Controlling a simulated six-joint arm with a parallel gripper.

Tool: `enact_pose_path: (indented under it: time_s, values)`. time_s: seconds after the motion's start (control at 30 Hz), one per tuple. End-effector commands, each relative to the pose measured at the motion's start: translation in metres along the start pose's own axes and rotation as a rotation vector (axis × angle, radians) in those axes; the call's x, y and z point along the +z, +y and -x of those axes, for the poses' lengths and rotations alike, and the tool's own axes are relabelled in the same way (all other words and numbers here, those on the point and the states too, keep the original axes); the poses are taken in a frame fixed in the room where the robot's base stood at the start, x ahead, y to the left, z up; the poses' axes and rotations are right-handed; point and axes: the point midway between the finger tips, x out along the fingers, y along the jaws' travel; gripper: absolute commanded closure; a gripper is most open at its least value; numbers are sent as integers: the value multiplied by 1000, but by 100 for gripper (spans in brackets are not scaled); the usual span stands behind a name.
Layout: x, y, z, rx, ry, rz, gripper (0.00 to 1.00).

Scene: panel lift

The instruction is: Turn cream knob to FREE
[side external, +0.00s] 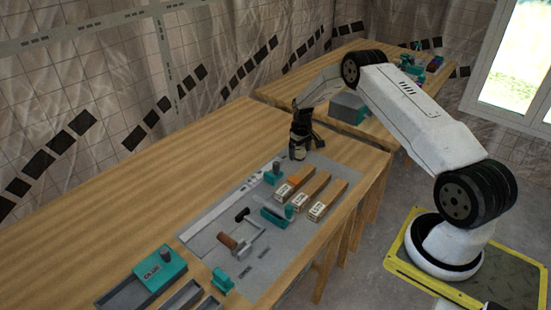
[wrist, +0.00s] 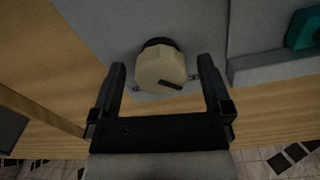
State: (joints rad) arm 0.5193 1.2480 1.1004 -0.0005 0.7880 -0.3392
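The cream knob (wrist: 158,66) shows in the wrist view as a faceted round knob on a dark base, mounted on a grey panel (wrist: 100,25). A dark pointer mark on its face points toward the lower right. Small dark markings lie on the panel beside it, too small to read. My gripper (wrist: 163,75) is open, with one finger on each side of the knob and a visible gap on both sides. In the side external view my gripper (side external: 299,150) is over the far end of the panel and mostly hides the knob.
A long pale strip (side external: 222,207) runs along the panel's left side. Bare wooden table (side external: 160,215) lies left of it.

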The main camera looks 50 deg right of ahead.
Motion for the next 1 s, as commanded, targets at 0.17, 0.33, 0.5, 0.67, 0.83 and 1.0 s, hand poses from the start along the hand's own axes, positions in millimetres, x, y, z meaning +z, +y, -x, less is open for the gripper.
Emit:
enact_pose_path:
  time_s: [0.17,0.33,0.5,0.67,0.83,1.0]
  values:
    - [1,0,-1,-1,-3,-1,0]
    - [1,0,3,-1,-3,-1,0]
    - [1,0,14,-1,-3,-1,0]
    - [0,0,32,0,-1,-1,0]
    - [0,0,53,0,0,-1,0]
    - [0,0,70,0,-1,-1,0]
